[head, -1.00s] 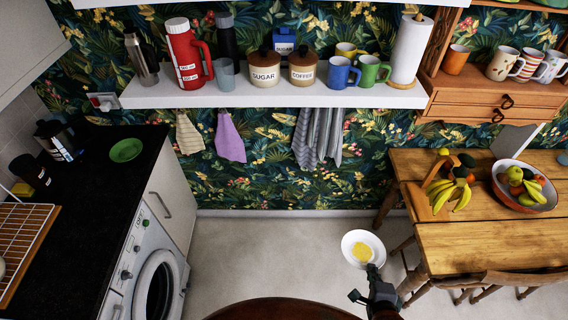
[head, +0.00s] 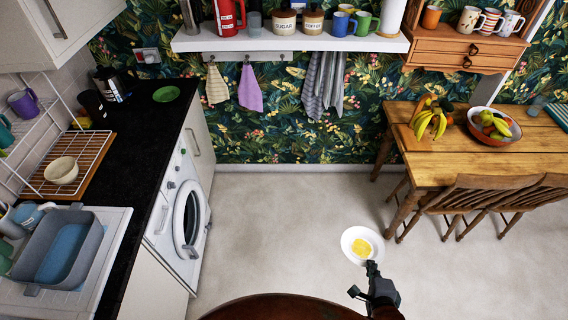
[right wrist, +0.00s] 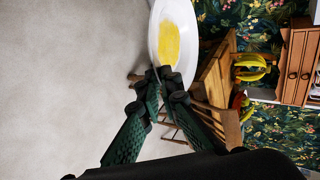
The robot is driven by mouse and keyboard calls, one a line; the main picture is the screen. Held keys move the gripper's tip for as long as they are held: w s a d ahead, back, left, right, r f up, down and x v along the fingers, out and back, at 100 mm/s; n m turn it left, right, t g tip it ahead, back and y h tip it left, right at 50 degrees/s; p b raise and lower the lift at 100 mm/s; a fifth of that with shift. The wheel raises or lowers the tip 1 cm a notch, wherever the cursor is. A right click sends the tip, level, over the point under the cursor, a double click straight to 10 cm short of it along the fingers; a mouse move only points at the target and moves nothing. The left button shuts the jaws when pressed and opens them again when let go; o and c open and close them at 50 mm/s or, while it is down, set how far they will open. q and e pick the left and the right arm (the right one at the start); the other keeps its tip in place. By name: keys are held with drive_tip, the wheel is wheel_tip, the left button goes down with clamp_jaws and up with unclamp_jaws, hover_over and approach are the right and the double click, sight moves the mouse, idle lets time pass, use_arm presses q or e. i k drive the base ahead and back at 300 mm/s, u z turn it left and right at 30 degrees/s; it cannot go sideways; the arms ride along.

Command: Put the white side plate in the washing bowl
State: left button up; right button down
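The white side plate (head: 362,245), with a yellow patch in its middle, is held in the air over the floor by my right gripper (head: 371,268). In the right wrist view the fingers (right wrist: 166,84) are shut on the near rim of the plate (right wrist: 176,40). The washing bowl, a grey tub (head: 62,247) with a blue inside, stands at the left on the sink unit, well apart from the plate. My left gripper is not in view.
A black worktop (head: 140,150) with a green plate (head: 166,94) runs along the left, above a washing machine (head: 185,215). A wire rack (head: 70,150) holds a cream bowl (head: 61,170). A wooden table (head: 450,150) and chairs (head: 470,195) stand right. The floor between (head: 285,220) is clear.

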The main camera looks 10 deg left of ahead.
sight(69, 262)
drive_tip(key=u, duration=2.55)
